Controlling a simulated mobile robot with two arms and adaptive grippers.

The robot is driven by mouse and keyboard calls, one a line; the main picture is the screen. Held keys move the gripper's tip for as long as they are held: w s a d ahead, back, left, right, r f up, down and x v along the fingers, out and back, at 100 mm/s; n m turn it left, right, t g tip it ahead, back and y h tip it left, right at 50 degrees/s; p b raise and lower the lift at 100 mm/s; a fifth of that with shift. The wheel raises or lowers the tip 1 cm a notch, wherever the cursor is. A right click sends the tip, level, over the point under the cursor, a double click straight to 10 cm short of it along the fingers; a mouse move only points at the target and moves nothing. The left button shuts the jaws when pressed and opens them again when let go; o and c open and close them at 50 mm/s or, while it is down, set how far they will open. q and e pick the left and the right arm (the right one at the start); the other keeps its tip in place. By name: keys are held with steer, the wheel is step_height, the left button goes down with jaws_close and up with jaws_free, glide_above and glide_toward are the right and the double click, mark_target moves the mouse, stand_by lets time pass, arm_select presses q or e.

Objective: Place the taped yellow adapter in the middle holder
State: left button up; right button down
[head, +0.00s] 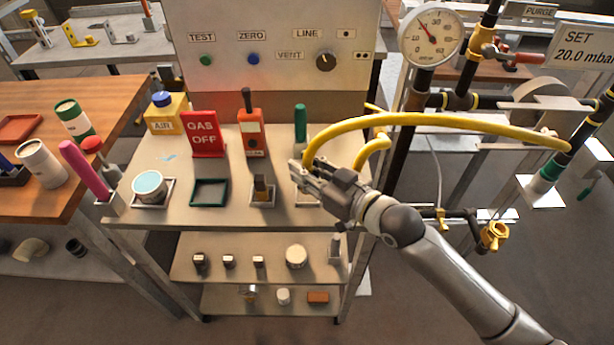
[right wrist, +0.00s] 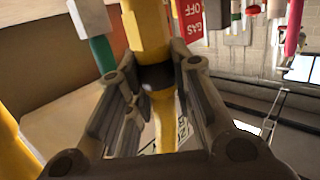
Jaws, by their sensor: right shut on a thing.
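My right gripper (head: 306,172) is over the right part of the cart top. In the right wrist view its fingers (right wrist: 155,100) are closed around a yellow piece with a black band (right wrist: 155,76), which looks like the taped adapter. In the head view a yellow hose (head: 440,119) arcs from the gripper to the pipe at right; the fingers hide its held end. Holders stand in a row on the cart: one with a white tub, an empty dark green square holder (head: 209,180), one with a small dark and yellow block (head: 262,188), and one partly hidden under my gripper. My left gripper is out of view.
Behind the holders stand a yellow AIR canister (head: 166,115), a red GAS OFF sign (head: 204,136), an orange meter (head: 252,135) and a green-topped piece (head: 300,122). The white tub (head: 150,185) is at left. A gauge (head: 431,36) and pipes stand at right.

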steer(key=shift+f, duration=1.15)
steer(key=shift+f, duration=0.15)
steer(key=c, duration=1.3)
jaws_free()
steer(key=v, duration=1.1)
steer(key=shift+b, duration=0.35)
steer(key=shift+s+d+r, duration=0.3)
steer(key=shift+s+d, duration=0.1)
